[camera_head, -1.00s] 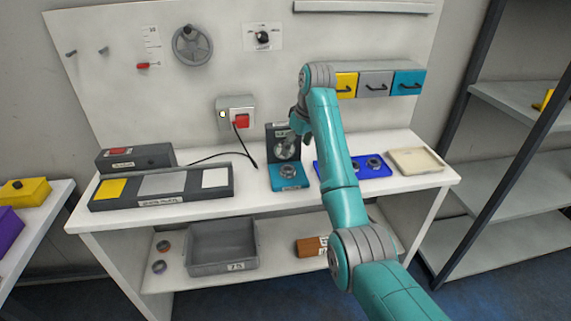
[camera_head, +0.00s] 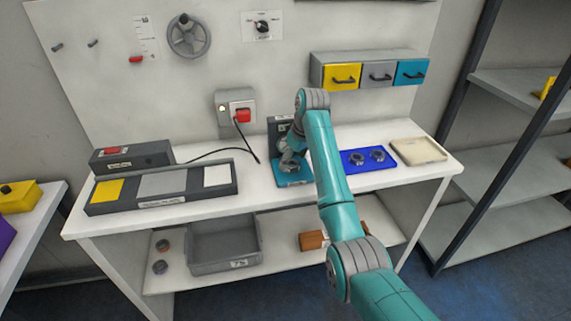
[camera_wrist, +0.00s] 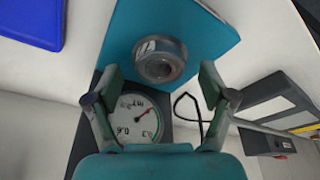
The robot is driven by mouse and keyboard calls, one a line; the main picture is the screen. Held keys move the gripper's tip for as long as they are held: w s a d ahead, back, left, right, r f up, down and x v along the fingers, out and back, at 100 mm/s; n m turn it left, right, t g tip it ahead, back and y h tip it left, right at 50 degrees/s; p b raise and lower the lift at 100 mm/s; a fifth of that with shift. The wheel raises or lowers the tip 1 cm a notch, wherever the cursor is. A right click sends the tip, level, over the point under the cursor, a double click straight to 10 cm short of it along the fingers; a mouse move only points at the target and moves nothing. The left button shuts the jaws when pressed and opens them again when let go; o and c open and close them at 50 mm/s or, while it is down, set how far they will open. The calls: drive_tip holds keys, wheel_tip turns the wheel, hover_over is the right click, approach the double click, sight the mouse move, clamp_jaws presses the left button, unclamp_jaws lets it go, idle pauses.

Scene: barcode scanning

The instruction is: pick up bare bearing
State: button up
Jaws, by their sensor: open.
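A metal ring-shaped bearing (camera_wrist: 160,62) sits on the teal plate (camera_wrist: 185,22) of the gauge stand in the wrist view. My gripper (camera_wrist: 161,80) is open and empty, its two fingers spread on either side of the bearing, apart from it. In the head view my gripper (camera_head: 290,158) is low over the teal plate (camera_head: 292,181) and hides the bearing there. Two more bearings, one left (camera_head: 357,159) and one right (camera_head: 377,155), lie on a blue mat (camera_head: 362,176).
The dial gauge (camera_wrist: 137,120) stands close behind the plate. A cream tray (camera_head: 418,151) is at the right end of the bench. A dark tray with colored pads (camera_head: 160,188) lies left. A grey bin (camera_head: 222,243) is on the lower shelf.

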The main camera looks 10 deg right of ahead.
drive_tip(key=shift+f, duration=0.35)
drive_tip(key=shift+r, duration=0.1)
drive_tip(key=c, duration=1.5)
